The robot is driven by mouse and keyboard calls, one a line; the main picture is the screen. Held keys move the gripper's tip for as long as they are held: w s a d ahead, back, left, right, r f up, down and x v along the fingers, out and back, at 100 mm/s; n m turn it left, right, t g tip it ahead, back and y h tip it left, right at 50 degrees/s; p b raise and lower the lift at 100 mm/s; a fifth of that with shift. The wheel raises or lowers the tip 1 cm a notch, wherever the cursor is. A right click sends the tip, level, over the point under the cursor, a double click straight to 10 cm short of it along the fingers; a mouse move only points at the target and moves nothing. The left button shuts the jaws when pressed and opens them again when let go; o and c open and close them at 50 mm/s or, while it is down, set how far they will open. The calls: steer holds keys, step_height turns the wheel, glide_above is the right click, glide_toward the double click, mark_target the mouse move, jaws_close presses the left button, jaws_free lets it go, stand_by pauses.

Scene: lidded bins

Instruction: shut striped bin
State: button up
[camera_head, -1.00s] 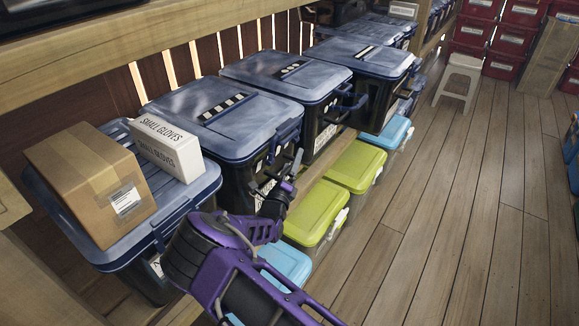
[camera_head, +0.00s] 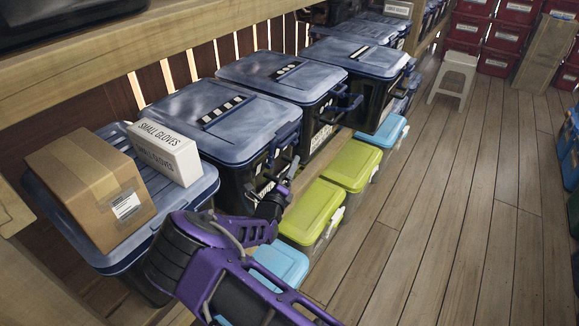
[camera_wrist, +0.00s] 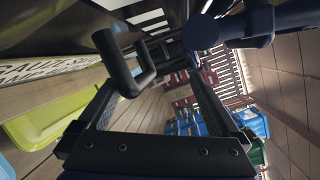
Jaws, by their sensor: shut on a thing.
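The striped bin (camera_head: 245,170) is a black tub with a blue lid (camera_head: 240,135) bearing a black-and-white striped strip (camera_head: 222,110). It stands on the shelf at centre left; its lid lies over the tub, and I cannot tell whether it is latched. A blue handle or latch (camera_head: 287,138) is at its front. My gripper (camera_head: 284,180) is at the bin's front, low by its right corner. In the wrist view, a dark loop-shaped handle (camera_wrist: 125,65) is near the fingertips of my gripper (camera_wrist: 155,80). The jaws are shut on a handle part, though the contact is partly hidden.
A cardboard box (camera_head: 90,190) and a white "small gloves" box (camera_head: 165,152) sit on the lid of the bin at left. Other blue-lidded bins (camera_head: 275,75) stand behind. Green-lidded bins (camera_head: 310,210) are below.

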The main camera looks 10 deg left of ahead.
steer(key=shift+s+a+r+p, duration=0.1)
steer(key=shift+s+a+p, duration=0.15)
steer(key=shift+s, duration=0.65)
steer(key=shift+s+a+r+p, duration=0.15)
steer(key=shift+s+p, duration=0.2)
steer(key=shift+s, duration=0.5)
steer(key=shift+c, duration=0.2)
steer(key=s+f+p, duration=0.2)
steer(key=s+f, duration=0.1)
steer(key=s, duration=1.1)
steer(key=shift+d+f, duration=0.2)
steer(key=shift+f, duration=0.1)
